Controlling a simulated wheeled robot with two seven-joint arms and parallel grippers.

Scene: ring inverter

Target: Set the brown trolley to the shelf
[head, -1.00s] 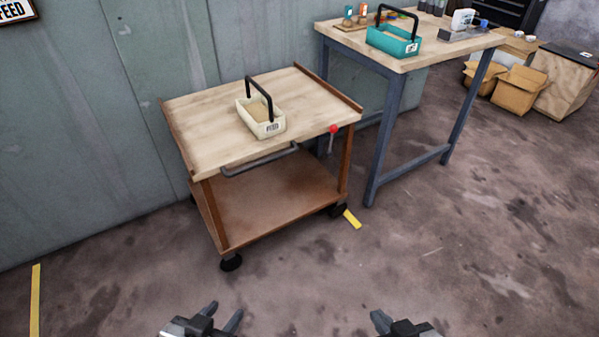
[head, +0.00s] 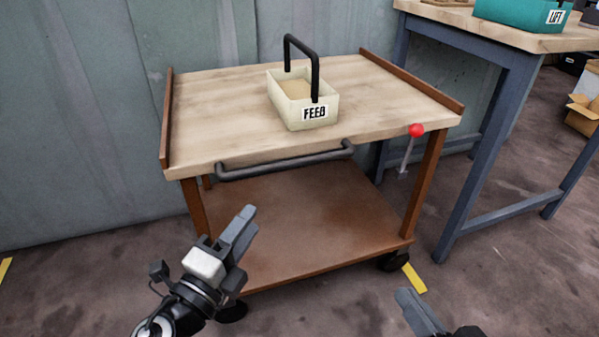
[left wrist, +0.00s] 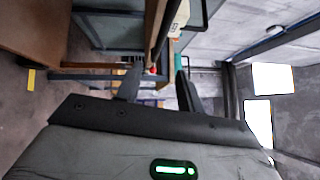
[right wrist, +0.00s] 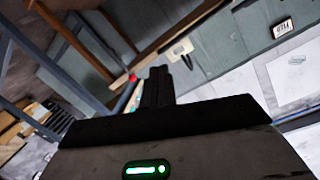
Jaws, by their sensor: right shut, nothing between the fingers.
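The brown trolley (head: 310,235) stands in front of me with a pale wooden top, a brown lower deck and dark casters. A dark grey bar handle (head: 285,163) runs along its near edge. A lever with a red knob (head: 416,130) is at its right front corner. My left gripper (head: 248,218) is below and in front of the handle, apart from it; its fingers are spread and empty in the left wrist view (left wrist: 158,82). My right gripper (head: 405,295) is low at the right, below the lever, shut and empty in the right wrist view (right wrist: 157,85). I cannot identify the shelf.
A cream FEED carrier (head: 303,105) with a black handle sits on the trolley. A blue-legged workbench (head: 490,130) stands close at the right, with a teal LIFT carrier (head: 520,14). A metal wall is behind. Yellow floor tape (head: 414,279) lies near the right caster.

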